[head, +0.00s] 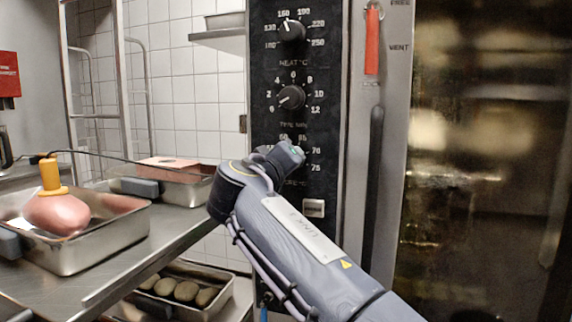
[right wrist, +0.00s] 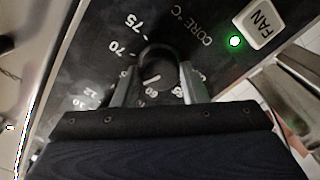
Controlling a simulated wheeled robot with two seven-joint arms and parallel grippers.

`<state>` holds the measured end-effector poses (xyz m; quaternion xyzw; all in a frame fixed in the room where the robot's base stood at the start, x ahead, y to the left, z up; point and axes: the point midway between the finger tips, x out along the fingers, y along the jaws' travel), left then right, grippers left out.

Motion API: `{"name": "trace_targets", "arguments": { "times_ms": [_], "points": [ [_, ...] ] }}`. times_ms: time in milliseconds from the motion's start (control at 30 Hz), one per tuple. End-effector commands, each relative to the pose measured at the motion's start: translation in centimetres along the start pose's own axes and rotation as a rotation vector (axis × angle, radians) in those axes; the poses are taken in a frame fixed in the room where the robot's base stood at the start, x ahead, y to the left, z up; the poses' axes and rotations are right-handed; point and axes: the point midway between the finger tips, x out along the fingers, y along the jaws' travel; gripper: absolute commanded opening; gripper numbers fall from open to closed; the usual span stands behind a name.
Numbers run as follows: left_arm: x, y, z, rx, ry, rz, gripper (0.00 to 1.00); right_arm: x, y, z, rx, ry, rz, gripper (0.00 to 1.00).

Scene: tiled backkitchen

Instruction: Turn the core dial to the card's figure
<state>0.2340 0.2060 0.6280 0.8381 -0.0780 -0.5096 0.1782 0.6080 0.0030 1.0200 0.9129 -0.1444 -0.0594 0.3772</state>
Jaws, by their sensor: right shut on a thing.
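The core dial (right wrist: 160,62) is a black knob on the oven's black panel (head: 261,160). Its white mark in the right wrist view points toward the side of the 60 and the partly hidden 65. The 70 and 75 are readable there. My right gripper (right wrist: 156,78) is shut on the dial, one finger on each side. In the head view the right gripper (head: 288,153) hides the dial and part of its scale. No card with a readable figure shows. A red sign (head: 8,75) on the left wall has text too small to read. My left gripper is not in view.
The heat dial (head: 291,30) and time dial (head: 291,97) sit above. A steel tray (head: 95,252) with pink meat (head: 57,213) and a yellow-handled probe (head: 49,174) stands on the left counter.

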Motion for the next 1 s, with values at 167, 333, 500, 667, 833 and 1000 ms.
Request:
{"name": "trace_targets", "arguments": {
  "times_ms": [167,333,500,667,833,1000],
  "points": [
    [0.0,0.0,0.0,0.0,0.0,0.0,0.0,0.0,-0.2,0.1,-0.002,-0.003,-0.002,0.16],
    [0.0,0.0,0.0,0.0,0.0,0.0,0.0,0.0,-0.1,0.1,-0.002,-0.003,-0.001,0.49],
    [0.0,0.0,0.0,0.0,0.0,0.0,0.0,0.0,-0.1,0.1,-0.002,-0.002,-0.001,0.61],
    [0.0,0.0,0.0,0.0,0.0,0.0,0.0,0.0,-0.1,0.0,-0.002,-0.001,0.0,0.61],
    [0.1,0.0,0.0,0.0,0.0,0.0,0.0,-1.2,-0.1,0.0,-0.003,0.001,-0.002,0.61],
    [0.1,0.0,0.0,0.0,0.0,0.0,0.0,-4.3,0.0,-0.1,-0.003,0.003,-0.003,0.61]
  ]
}}
